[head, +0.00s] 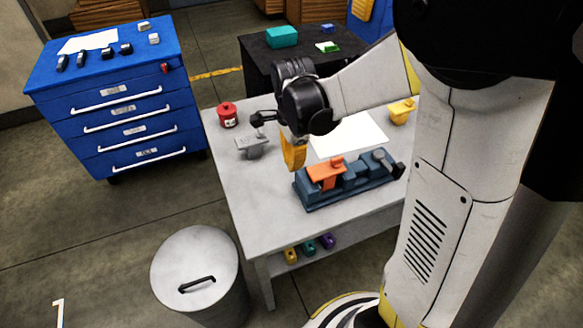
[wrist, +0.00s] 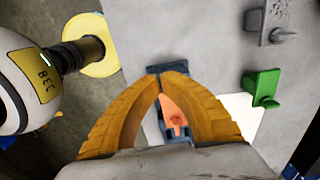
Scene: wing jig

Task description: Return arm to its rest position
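My gripper (head: 293,165) hangs over the table's left half, fingers pointing down, just left of and above the blue jig (head: 345,188). In the wrist view its two yellow fingers (wrist: 161,79) curve in until their tips meet or nearly meet, with nothing seen held between them. An orange piece (head: 326,172) sits on the jig's left part. The orange piece also shows below the fingers in the wrist view (wrist: 174,110), and part of the jig (wrist: 168,69) is hidden behind the fingers. My arm reaches in from the right.
The grey table (head: 240,205) carries a red can (head: 228,115), a grey fixture (head: 252,146), white paper (head: 350,138) and a yellow block (head: 402,110). A green piece (wrist: 263,87) shows in the wrist view. A lidded bin (head: 195,265), blue drawer cabinet (head: 125,120) and black table (head: 262,58) stand around.

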